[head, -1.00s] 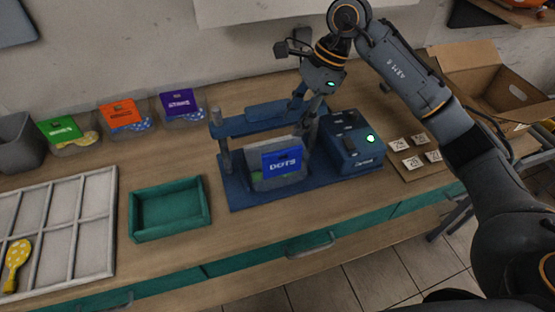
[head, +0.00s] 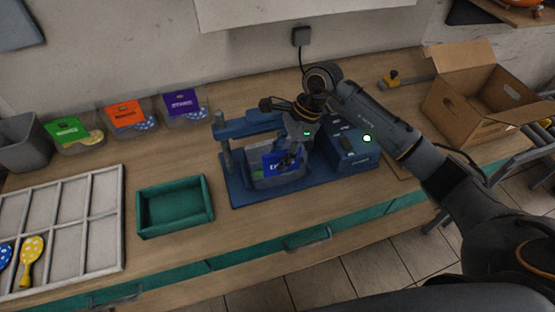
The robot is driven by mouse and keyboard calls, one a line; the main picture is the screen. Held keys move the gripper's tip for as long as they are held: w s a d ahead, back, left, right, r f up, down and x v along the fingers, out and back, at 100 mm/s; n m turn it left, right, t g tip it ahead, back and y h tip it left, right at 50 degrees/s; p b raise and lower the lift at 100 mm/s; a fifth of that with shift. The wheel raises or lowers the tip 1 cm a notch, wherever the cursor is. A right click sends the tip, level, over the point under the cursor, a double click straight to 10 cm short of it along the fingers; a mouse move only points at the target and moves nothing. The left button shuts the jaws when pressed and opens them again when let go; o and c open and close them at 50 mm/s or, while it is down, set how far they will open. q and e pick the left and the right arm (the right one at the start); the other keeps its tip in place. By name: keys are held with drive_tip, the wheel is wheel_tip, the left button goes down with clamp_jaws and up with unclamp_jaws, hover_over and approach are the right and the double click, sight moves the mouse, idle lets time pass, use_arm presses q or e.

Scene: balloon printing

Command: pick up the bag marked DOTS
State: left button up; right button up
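The bag marked DOTS (head: 268,165), a clear bag with a blue label, stands upright in the blue machine (head: 239,196) in the middle of the table. My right gripper (head: 291,157) points down in front of the bag's label and hides its right part, including most of the lettering. Its fingertips are small and dark against the bag; whether they touch it or close on it cannot be told. My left gripper is not in view.
Bags with green (head: 64,131), orange (head: 124,115) and purple (head: 182,103) labels stand along the back left. A teal tray (head: 175,230) and a white divided tray (head: 121,225) with balloons lie in front. An open cardboard box (head: 455,118) stands at the right.

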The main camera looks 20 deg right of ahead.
drive_tip(key=shift+d, duration=0.1)
clamp_jaws()
drive_tip(key=shift+r, duration=0.1)
